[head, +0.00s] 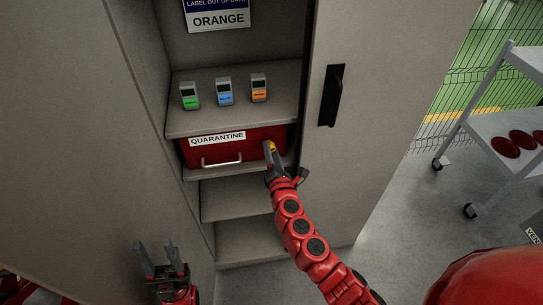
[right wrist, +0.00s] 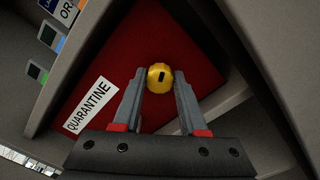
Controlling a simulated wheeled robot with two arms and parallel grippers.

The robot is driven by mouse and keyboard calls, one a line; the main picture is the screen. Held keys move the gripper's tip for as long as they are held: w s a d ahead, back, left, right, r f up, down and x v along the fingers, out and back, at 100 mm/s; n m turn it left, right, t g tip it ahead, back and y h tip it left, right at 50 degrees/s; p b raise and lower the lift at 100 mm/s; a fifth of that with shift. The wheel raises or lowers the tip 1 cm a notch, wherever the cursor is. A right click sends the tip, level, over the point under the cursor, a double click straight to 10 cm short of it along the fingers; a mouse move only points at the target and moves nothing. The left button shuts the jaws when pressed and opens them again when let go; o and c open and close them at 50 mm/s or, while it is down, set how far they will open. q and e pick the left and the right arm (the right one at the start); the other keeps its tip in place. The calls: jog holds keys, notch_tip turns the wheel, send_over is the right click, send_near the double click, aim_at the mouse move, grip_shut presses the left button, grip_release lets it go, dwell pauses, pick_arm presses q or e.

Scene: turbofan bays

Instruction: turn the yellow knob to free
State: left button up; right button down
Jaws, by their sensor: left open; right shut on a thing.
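The yellow knob (right wrist: 160,77) is on the front of the red quarantine drawer (right wrist: 112,52). In the right wrist view it sits between the fingertips of my right gripper (right wrist: 160,84), which is shut on it. A dark mark shows on the knob's face. In the head view the knob (head: 271,146) is at the drawer's right end, partly hidden by my right gripper (head: 270,151). The drawer (head: 253,144) has a "QUARANTINE" label and a silver handle (head: 221,161). My left gripper (head: 161,258) is open and empty at the lower left, apart from the drawer.
Three small devices, green (head: 190,96), blue (head: 224,92) and orange (head: 259,88), stand on the shelf above the drawer. The cabinet door (head: 365,130) with a black handle (head: 331,96) is to the right. A trolley (head: 500,125) stands farther right. Lower shelves (head: 235,198) look empty.

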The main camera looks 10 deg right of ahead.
jog(key=shift+f+m+b, duration=0.1)
jog(key=shift+m+b, duration=1.65)
jog(key=shift+m, duration=1.25)
jog(key=shift+c, duration=2.2)
grip_release()
